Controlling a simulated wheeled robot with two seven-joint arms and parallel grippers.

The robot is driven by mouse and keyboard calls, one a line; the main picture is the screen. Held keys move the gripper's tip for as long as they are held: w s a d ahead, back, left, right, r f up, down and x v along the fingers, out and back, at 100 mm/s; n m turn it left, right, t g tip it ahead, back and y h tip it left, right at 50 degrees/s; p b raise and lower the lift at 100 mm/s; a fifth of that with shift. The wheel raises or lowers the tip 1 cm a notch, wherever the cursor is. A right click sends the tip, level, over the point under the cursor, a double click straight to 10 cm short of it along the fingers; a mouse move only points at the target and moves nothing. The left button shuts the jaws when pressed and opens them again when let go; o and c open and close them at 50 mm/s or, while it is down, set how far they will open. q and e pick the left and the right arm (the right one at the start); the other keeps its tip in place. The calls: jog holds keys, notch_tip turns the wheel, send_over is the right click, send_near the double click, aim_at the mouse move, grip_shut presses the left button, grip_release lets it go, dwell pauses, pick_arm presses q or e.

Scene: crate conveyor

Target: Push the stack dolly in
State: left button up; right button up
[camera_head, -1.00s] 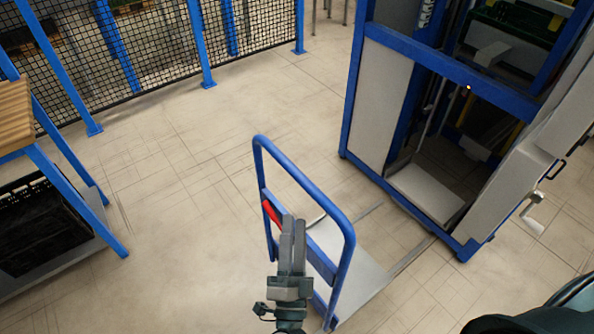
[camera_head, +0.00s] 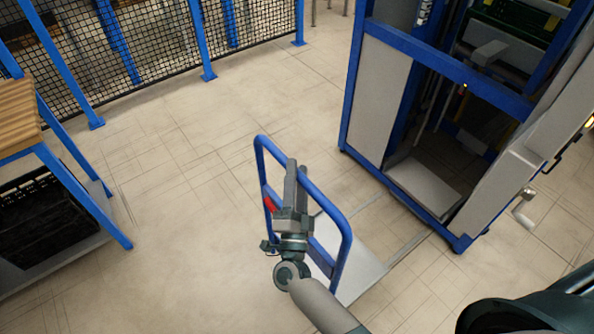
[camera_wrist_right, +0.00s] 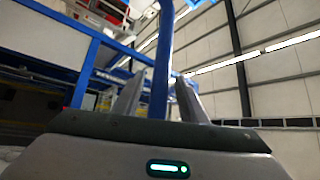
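The stack dolly has a blue tube handle (camera_head: 328,206) standing upright and a flat pale grey platform (camera_head: 362,272) low over the floor. A red patch (camera_head: 270,205) shows on its crossbar. My right gripper (camera_head: 297,170) is at the handle's upper part in the head view and hides some of it. In the right wrist view, its two fingers stand apart, with a blue bar (camera_wrist_right: 162,60) between them and gaps on both sides. Contact cannot be told. The blue-framed bay (camera_head: 418,75), with a low opening, stands beyond the dolly at the right. My left gripper is not in view.
Thin lines (camera_head: 410,250) run on the floor beside the dolly platform near the bay. A blue-legged table (camera_head: 85,200) with a black crate (camera_head: 40,220) under it stands at the left. A mesh fence (camera_head: 150,45) closes the back. The tiled floor between is clear.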

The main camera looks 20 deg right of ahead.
jog(key=shift+w, duration=0.1)
